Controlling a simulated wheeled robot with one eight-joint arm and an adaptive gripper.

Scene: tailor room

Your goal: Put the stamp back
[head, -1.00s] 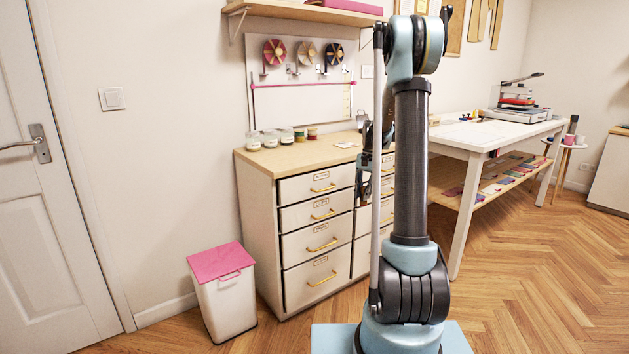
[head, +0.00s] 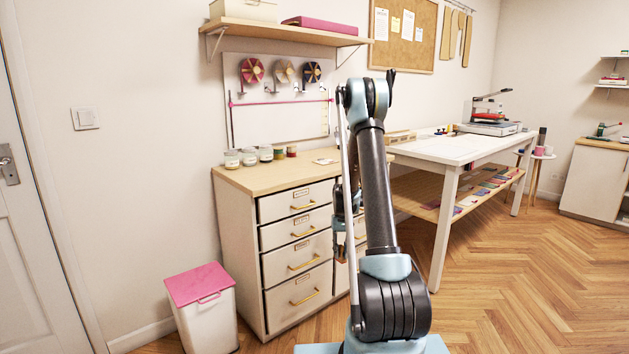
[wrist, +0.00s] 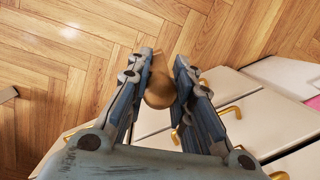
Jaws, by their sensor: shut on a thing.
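My gripper (wrist: 164,64) is shut on a round, brown wooden knob-like thing, which looks like the handle of the stamp (wrist: 158,92), in the wrist view. The stamp's lower end is not clear there. Below it are the wood floor and the fronts of drawers with brass handles. In the head view my gripper is mostly hidden behind my own arm, in front of the drawer cabinet (head: 240,240). I cannot make out the stamp in that view.
Several jars (head: 249,156) stand on the cabinet top. A white bin (head: 207,315) with a pink lid is at its left. A white work table (head: 450,147) with a press (head: 490,127) stands to the right. A wall shelf (head: 280,33) hangs above. The floor at right is clear.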

